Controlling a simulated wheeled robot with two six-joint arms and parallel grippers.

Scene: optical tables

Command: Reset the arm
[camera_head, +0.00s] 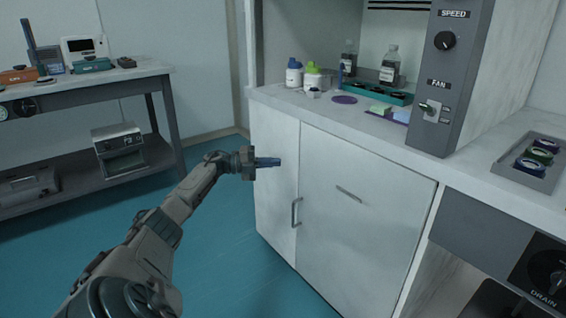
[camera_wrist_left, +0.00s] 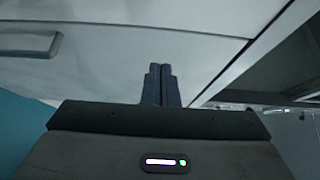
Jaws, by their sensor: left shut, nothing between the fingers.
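My left arm comes in from the lower left of the head view and reaches toward the white cabinet. My left gripper (camera_head: 268,162) is shut and empty, in front of the cabinet's left door, below the counter. Its closed dark fingers also show in the left wrist view (camera_wrist_left: 160,84), with the white cabinet front beyond them. My right arm and right gripper are not in view.
The white cabinet (camera_head: 365,225) has a vertical handle (camera_head: 296,212) and a horizontal handle (camera_head: 349,194). Bottles (camera_head: 389,66), a teal tray (camera_head: 378,92) and a grey control panel (camera_head: 455,75) stand on its counter. A workbench (camera_head: 90,80) is at left. Teal floor (camera_head: 215,250) is clear between.

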